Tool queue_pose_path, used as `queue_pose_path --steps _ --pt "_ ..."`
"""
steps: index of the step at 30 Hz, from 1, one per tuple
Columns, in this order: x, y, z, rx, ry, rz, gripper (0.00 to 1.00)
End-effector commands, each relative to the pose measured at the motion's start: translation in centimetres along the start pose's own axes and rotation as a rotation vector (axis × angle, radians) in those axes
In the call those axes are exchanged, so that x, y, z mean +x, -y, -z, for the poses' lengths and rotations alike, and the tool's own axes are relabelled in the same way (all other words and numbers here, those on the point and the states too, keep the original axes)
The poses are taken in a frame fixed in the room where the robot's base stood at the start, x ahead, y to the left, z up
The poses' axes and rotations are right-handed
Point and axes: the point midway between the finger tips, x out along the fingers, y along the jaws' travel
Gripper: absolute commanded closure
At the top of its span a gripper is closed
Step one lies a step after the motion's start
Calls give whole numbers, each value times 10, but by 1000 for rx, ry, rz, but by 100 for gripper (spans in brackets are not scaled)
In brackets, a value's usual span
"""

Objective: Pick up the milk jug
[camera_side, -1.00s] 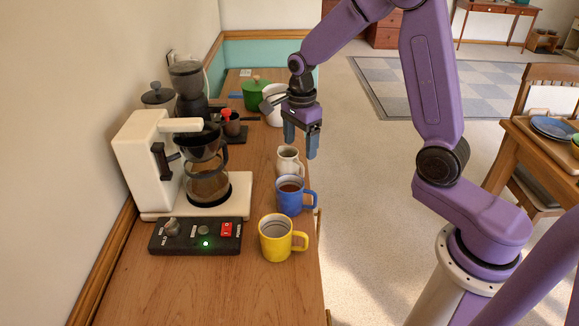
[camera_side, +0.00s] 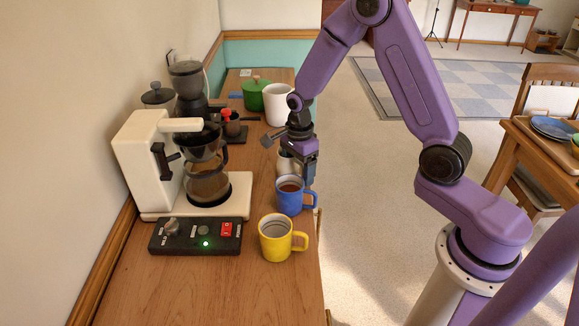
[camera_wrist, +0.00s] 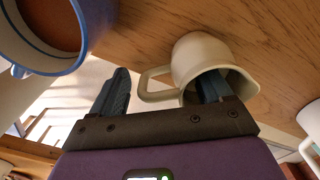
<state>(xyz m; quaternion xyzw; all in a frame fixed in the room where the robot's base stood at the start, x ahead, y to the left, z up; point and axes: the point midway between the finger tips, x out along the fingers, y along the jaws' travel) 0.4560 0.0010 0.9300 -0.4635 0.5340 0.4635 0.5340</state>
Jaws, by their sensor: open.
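The milk jug (camera_wrist: 205,52) is a small cream pitcher with a side handle. It stands on the wooden counter, partly hidden behind my gripper in the side view (camera_side: 285,164). My gripper (camera_side: 302,172) is open and low over the jug. In the wrist view my gripper (camera_wrist: 163,92) has one finger at the jug's mouth, seemingly inside it, and the other outside, beyond the handle. The handle lies between the two fingers. Whether a finger touches the jug I cannot tell.
A blue mug (camera_side: 289,196) of brown drink stands close in front of the jug, and a yellow mug (camera_side: 276,238) nearer still. A coffee maker (camera_side: 140,165) is at left. A white pot (camera_side: 279,105) and green pot (camera_side: 253,98) stand behind. The counter's right edge is close.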

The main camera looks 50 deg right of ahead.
Motion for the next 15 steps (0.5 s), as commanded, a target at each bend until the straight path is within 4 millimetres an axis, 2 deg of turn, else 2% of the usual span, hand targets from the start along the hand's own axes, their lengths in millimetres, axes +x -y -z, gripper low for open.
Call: queue_pose_path --steps 2,3,8,9,10,15 --pt "0 0 0 0 0 0 22" --pt "0 0 0 0 0 0 28" --pt "0 0 0 0 0 0 80" --pt "0 0 0 0 0 0 93" --pt "-1 0 0 0 0 1 98" --pt "-1 0 0 0 0 1 98"
